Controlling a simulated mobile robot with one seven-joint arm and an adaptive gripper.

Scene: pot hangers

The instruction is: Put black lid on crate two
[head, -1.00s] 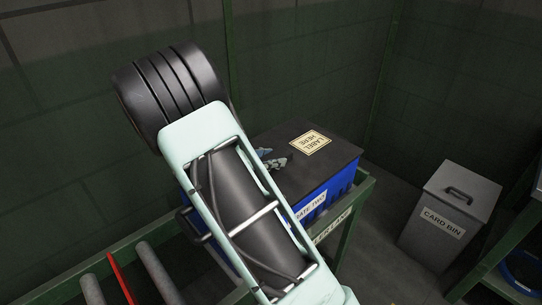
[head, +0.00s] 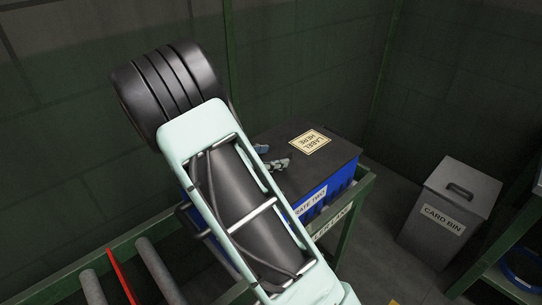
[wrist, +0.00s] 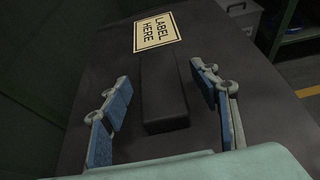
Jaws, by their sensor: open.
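The black lid (head: 337,158) lies on top of the blue crate two (head: 316,198), covering it, with a cream "LABEL HERE" sticker on its surface. The wrist view shows the lid (wrist: 210,35) close up, with a raised black handle block (wrist: 162,92) in its middle. My gripper (wrist: 164,105) is open, its blue-padded fingers on either side of the handle with gaps to both. In the head view my gripper's fingertips (head: 274,164) show over the lid, and my arm hides the crate's left part. Whether the lid sits fully flush all round cannot be seen.
The crate stands on a green-framed roller stand (head: 345,215) with grey rollers and a red bar at lower left. A grey card bin (head: 447,212) stands on the floor to the right. A green shelf frame (head: 505,240) is at the far right. Walls close in behind.

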